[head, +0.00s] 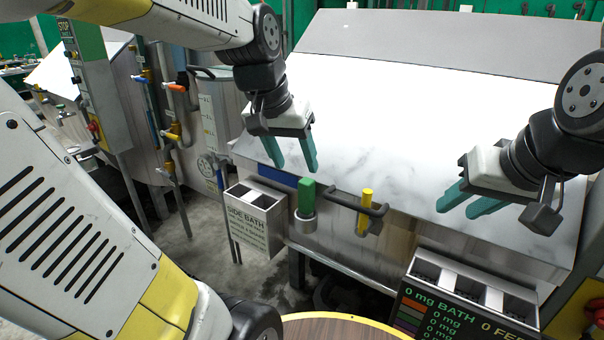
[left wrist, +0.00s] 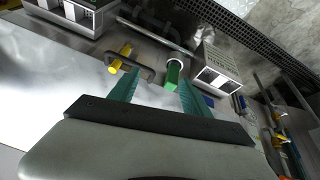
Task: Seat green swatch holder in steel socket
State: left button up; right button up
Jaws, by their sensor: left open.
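The green swatch holder (head: 306,196) stands upright in the round steel socket (head: 305,222) on the front of the machine. In the left wrist view the green holder (left wrist: 173,72) shows between the fingers, beyond their tips, with the socket's pale ring (left wrist: 179,53) behind it. My left gripper (head: 293,168) is open and empty, above and slightly left of the holder, apart from it. How deep the holder sits in the socket is hidden. My right gripper (head: 464,209) is open and empty over the right side of the sloped white lid.
A yellow handle (head: 365,206) with a dark bracket stands right of the socket. The side bath box (head: 254,219) is at its left. The sloped lid (head: 400,130) rises behind. A compartment box with a display (head: 472,285) is at lower right.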

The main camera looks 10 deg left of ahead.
pick_arm(q)
jog(key=s+d+n+t, duration=0.1)
jog(key=s+t, duration=0.1)
jog(key=s, duration=0.5)
jog(key=shift+s+f, duration=0.2)
jog(key=shift+s, duration=0.15)
